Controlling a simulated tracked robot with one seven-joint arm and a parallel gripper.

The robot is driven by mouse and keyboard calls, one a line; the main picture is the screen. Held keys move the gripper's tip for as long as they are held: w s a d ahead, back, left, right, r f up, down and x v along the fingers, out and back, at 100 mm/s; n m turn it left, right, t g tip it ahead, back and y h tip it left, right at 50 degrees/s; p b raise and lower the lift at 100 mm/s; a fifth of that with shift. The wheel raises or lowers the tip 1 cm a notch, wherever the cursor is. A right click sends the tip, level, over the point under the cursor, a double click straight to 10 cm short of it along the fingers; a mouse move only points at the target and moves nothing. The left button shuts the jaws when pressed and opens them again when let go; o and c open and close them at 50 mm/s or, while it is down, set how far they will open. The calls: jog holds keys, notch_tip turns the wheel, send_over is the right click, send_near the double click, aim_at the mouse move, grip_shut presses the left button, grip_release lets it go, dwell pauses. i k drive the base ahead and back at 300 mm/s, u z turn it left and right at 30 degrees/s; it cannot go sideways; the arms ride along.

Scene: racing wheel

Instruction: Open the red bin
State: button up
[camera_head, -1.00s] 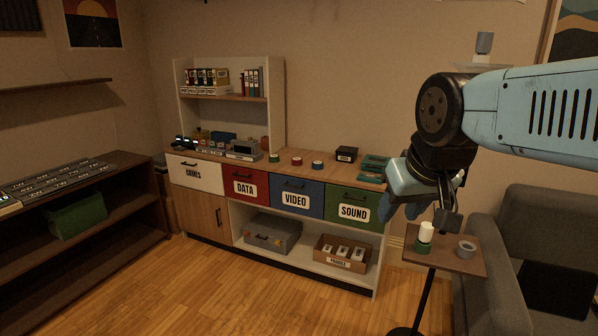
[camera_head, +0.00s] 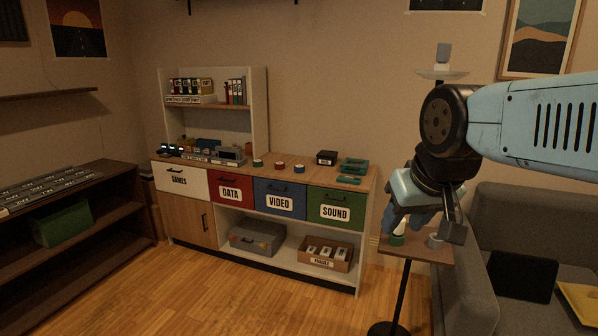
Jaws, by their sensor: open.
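The red bin (camera_head: 233,190) is the drawer front labelled DATA in the sideboard, between the white GAMES drawer (camera_head: 180,179) and the blue VIDEO drawer (camera_head: 279,198). It looks shut, with a dark handle near its top edge. My gripper (camera_head: 430,232) hangs at the right, pointing down in front of the small side table. It is open and well away from the red bin. The gripper partly hides a white and green object (camera_head: 398,236) and a grey ring-like object (camera_head: 436,241) on that table.
The small side table (camera_head: 425,252) on a black pole stands right of the sideboard, beside a grey sofa (camera_head: 520,232). A green SOUND drawer (camera_head: 335,206) is at the sideboard's right end. Dark shelves (camera_head: 90,240) stand at the left. The wood floor (camera_head: 215,290) in front is clear.

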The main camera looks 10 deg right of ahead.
aim_at(225, 188)
jog(key=z, duration=0.05)
jog(key=i, duration=0.9)
jog(key=u, duration=0.1)
